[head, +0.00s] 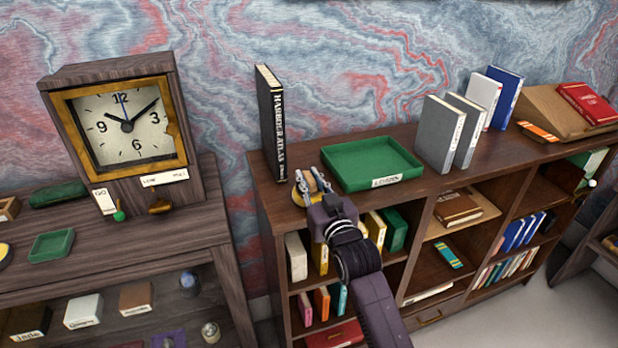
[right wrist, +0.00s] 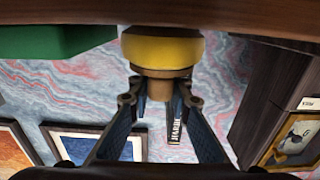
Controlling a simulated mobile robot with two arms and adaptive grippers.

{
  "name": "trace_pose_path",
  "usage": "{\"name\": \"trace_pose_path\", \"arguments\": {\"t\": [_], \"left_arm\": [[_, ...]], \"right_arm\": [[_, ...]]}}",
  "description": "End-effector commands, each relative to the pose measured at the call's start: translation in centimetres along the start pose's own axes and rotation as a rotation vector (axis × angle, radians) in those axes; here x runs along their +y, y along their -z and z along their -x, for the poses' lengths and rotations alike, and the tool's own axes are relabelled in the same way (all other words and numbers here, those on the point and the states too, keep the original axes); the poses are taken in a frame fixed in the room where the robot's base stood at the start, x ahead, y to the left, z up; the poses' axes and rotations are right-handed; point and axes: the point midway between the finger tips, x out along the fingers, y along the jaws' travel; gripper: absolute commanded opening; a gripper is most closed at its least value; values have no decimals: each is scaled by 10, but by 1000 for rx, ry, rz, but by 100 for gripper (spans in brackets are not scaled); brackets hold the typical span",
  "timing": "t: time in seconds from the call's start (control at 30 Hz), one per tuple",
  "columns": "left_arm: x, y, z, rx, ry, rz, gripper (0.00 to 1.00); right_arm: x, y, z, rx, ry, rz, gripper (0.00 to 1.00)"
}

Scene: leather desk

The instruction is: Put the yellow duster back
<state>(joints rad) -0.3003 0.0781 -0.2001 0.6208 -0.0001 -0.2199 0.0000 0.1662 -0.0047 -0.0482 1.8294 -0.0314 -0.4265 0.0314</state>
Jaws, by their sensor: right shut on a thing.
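The yellow duster (right wrist: 163,48) has a round yellow pad and a brown handle. My right gripper (right wrist: 160,92) is shut on the handle. In the head view the right gripper (head: 313,186) is at the front left part of the bookcase top, left of the green tray (head: 370,163). Only a bit of the duster (head: 298,198) shows there, low at the bookcase top. I cannot tell whether the pad touches the wood. My left gripper is not in view.
A dark upright atlas (head: 271,125) stands just behind the gripper. Grey books (head: 438,133) stand right of the tray on the bookcase (head: 400,205). A clock (head: 125,130) stands on the left desk, with a small green tray (head: 51,245) near it.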

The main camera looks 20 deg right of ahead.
Motion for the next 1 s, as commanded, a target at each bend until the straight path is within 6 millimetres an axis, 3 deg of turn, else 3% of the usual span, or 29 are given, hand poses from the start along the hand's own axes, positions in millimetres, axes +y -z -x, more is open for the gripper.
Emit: {"name": "trace_pose_path", "arguments": {"t": [0.33,0.37,0.5,0.83,1.0], "left_arm": [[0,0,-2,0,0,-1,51],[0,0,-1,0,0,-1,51],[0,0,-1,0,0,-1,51],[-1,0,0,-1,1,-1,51],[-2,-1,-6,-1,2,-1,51]], "right_arm": [[0,-3,0,1,0,0,0],[0,-2,0,1,0,0,21],[0,-2,0,0,0,0,36],[0,0,1,1,0,0,36],[0,-3,19,0,0,0,36]]}}
